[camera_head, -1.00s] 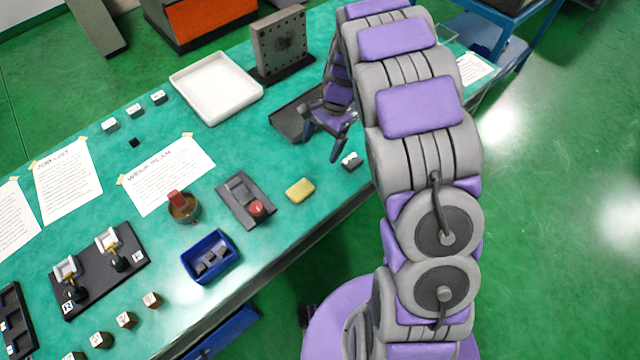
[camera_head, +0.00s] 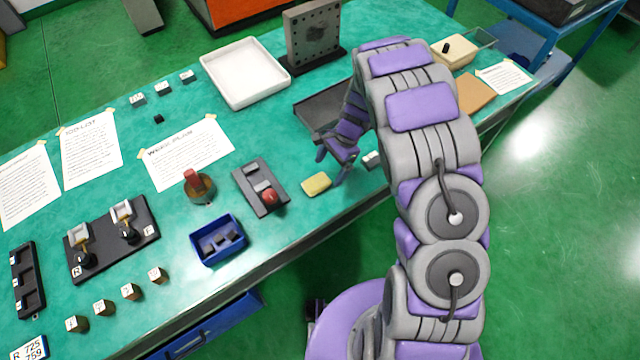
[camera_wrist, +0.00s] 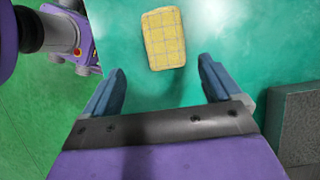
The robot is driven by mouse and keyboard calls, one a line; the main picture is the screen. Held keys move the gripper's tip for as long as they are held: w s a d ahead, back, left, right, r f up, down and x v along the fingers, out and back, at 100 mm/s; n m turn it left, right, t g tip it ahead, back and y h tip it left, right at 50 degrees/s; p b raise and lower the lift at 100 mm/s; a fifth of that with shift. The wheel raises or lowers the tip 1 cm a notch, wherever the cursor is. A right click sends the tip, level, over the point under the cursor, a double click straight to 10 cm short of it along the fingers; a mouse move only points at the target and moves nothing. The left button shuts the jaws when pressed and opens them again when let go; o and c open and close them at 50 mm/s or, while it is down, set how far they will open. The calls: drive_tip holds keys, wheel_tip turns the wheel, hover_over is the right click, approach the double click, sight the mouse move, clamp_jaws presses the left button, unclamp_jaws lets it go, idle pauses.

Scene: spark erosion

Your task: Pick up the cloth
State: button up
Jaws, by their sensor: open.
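The cloth (camera_head: 316,184) is a small yellow pad lying flat on the green table near its front edge. In the wrist view the cloth (camera_wrist: 163,39) shows a grid pattern and lies ahead of the fingertips, roughly midway between them. My gripper (camera_head: 333,164) is just to the right of and above the cloth in the head view. In the wrist view my gripper (camera_wrist: 160,83) has its two blue fingers spread wide with nothing between them.
A dark panel with a red knob (camera_head: 262,187) lies left of the cloth, and a blue bin (camera_head: 217,240) is further left. A dark tray (camera_head: 325,108) lies behind my gripper. A small white-topped block (camera_head: 371,160) stands to its right.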

sight(317, 181)
drive_tip(key=a+f, duration=0.2)
drive_tip(key=s+a+f+b, duration=0.1)
drive_tip(key=f, duration=0.1)
drive_tip(key=shift+s+a+f, duration=0.1)
drive_tip(key=shift+a+f, duration=0.1)
drive_tip(key=shift+a, duration=0.15)
drive_tip(key=shift+d+f+b, duration=0.2)
drive_tip(key=shift+f+b, duration=0.15)
drive_tip(key=shift+f, duration=0.05)
drive_tip(key=shift+s+a, duration=0.1)
drive_tip(key=shift+a, duration=0.3)
drive_tip(key=c, duration=0.6)
drive_tip(key=shift+d, duration=0.2)
drive_tip(key=c, duration=0.6)
drive_tip(key=shift+o, duration=0.2)
drive_tip(key=shift+r+p, duration=0.3)
drive_tip(key=shift+r, duration=0.5)
wheel_tip(317, 181, up, 2)
drive_tip(key=shift+r+p, duration=0.25)
drive_tip(key=shift+p, duration=0.15)
drive_tip(key=s, duration=0.5)
drive_tip(key=s+p, duration=0.1)
drive_tip(key=s, duration=0.4)
drive_tip(key=s+r, duration=0.1)
drive_tip(key=s, duration=0.5)
drive_tip(key=shift+a, duration=0.4)
drive_tip(key=shift+c, duration=0.6)
